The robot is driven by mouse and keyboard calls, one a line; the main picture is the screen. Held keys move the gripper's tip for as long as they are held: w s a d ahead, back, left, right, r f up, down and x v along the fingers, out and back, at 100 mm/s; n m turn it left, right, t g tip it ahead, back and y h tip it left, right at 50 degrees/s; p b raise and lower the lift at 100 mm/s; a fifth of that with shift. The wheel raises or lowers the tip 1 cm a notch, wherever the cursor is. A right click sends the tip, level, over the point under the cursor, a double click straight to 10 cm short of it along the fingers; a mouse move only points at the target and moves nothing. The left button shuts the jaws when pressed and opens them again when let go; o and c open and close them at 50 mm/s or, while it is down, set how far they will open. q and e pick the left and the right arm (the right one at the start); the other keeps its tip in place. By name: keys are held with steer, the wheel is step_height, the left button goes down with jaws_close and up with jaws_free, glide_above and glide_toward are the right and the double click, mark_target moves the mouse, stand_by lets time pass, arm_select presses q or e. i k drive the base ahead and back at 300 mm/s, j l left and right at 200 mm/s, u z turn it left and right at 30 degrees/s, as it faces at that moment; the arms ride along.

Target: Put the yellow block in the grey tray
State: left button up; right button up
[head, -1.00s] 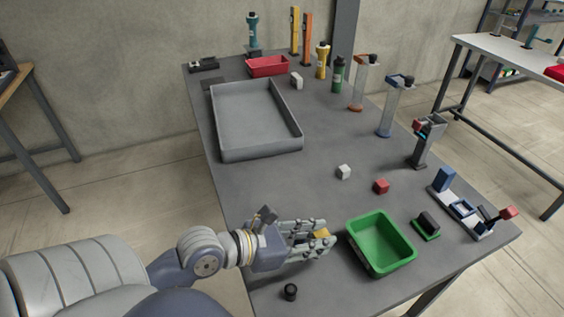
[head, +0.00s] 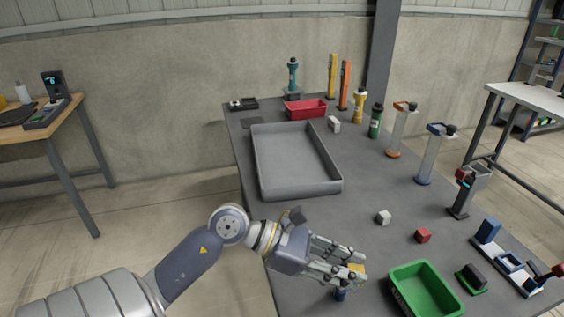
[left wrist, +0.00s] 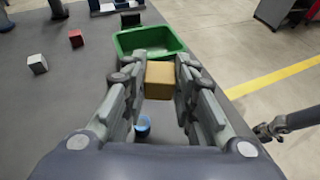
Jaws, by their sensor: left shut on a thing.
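My left gripper (head: 350,268) is shut on the yellow block (head: 357,269) near the front of the table. The block also shows between the fingers in the left wrist view (left wrist: 160,80). The grey tray (head: 262,170) lies on the table farther back, up and left of the gripper; its visible floor is empty. My right gripper is not in the head view; part of a dark arm or gripper (left wrist: 268,130) shows at the right edge of the left wrist view, too unclear to read.
A green bin (head: 398,292) stands right of the left gripper. A white cube (head: 383,218) and a red cube (head: 423,235) lie behind it. A small blue-topped item (head: 341,294) is just below the gripper. A red bin (head: 305,109) and several upright bottles stand at the back.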

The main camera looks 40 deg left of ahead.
mark_target(293, 146)
steer(key=k+j, duration=0.1)
steer(key=j, duration=0.35)
steer(key=k+j+z, duration=0.1)
steer(key=j, duration=0.3)
steer(key=k+j, duration=0.15)
steer(key=j, duration=0.3)
steer(key=k+j, duration=0.1)
steer(key=j, duration=0.35)
steer(key=z, duration=0.05)
